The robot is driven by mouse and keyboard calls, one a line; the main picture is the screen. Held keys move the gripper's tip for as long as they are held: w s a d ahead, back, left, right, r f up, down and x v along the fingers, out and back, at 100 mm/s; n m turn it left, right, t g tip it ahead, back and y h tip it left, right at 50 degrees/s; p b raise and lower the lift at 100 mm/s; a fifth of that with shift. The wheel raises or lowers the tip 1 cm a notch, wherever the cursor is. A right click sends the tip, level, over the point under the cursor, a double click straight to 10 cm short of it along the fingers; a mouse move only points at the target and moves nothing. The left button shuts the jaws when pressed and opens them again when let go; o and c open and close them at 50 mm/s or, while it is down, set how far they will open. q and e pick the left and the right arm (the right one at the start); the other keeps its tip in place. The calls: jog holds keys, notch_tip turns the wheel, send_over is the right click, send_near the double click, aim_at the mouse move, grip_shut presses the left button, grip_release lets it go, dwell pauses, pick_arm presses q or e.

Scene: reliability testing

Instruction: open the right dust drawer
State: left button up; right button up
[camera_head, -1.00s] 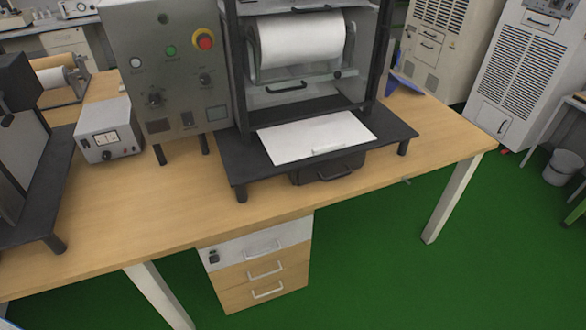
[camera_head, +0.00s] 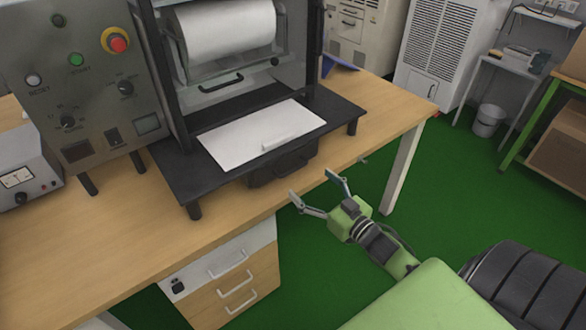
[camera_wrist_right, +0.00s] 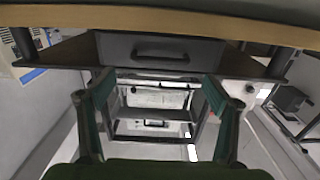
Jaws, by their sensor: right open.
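The dust drawer (camera_head: 266,175) is a dark box under the black platform of the machine, shut, with a black handle on its front. It also shows in the right wrist view, which looks upside down, where the drawer front (camera_wrist_right: 115,48) and its handle (camera_wrist_right: 160,54) are near the top middle. My right gripper (camera_head: 312,184) is open and empty, in front of the drawer near the table's front edge, apart from the handle. Its two fingers (camera_wrist_right: 160,82) are spread wide in the wrist view. My left gripper is not in view.
The black platform (camera_head: 345,112) overhangs the drawer, with a white plate (camera_head: 225,147) on top and a leg (camera_head: 194,211) at its front. The wooden table (camera_head: 90,245) runs below. A desk drawer unit (camera_head: 255,290) stands underneath.

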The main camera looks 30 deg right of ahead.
aim_at(295, 168)
jog(key=w, duration=0.8)
jog(key=shift+a, duration=0.3)
jog(key=c, duration=1.3)
jog(key=shift+o, duration=0.2)
jog(key=shift+s, duration=0.1)
